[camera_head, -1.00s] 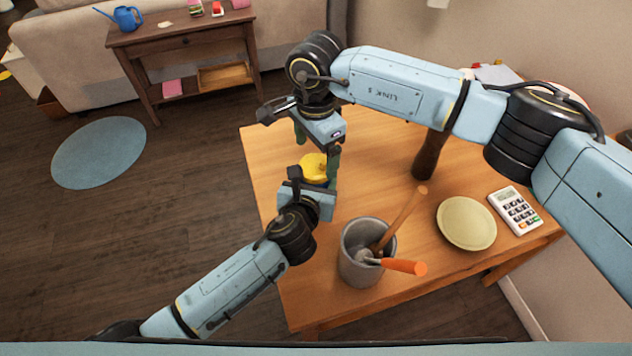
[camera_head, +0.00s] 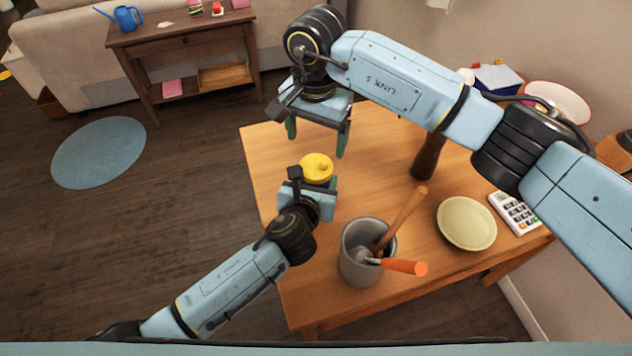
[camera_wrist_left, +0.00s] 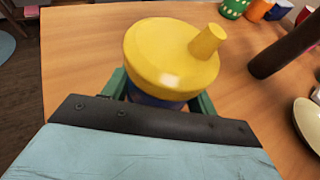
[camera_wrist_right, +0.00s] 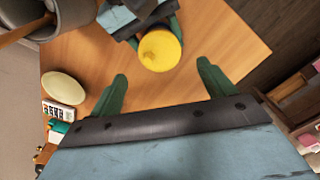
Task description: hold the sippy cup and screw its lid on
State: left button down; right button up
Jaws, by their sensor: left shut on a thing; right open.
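The sippy cup's yellow lid (camera_head: 317,167) with its spout shows on top of the cup. In the left wrist view the lid (camera_wrist_left: 170,55) sits over the blue cup body (camera_wrist_left: 155,100), and the body is mostly hidden below it. My left gripper (camera_wrist_left: 160,100) is shut on the cup body, with green fingers on both sides. My right gripper (camera_head: 317,140) is open and empty, above and behind the lid and apart from it. In the right wrist view the lid (camera_wrist_right: 160,48) lies beyond the open fingers. I cannot tell how tight the lid is.
A grey pot (camera_head: 362,265) with wooden and orange-handled utensils stands right of my left gripper. A pale yellow plate (camera_head: 466,223), a calculator (camera_head: 515,212) and a dark brown upright object (camera_head: 428,158) stand to the right. The table's left back part is clear.

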aim_at(316, 165)
jog(key=shift+f, duration=0.1)
jog(key=shift+f, duration=3.95)
jog(key=c, duration=1)
jog(key=m, duration=0.6)
jog(key=shift+m, duration=0.4)
jog(key=o, duration=1.1)
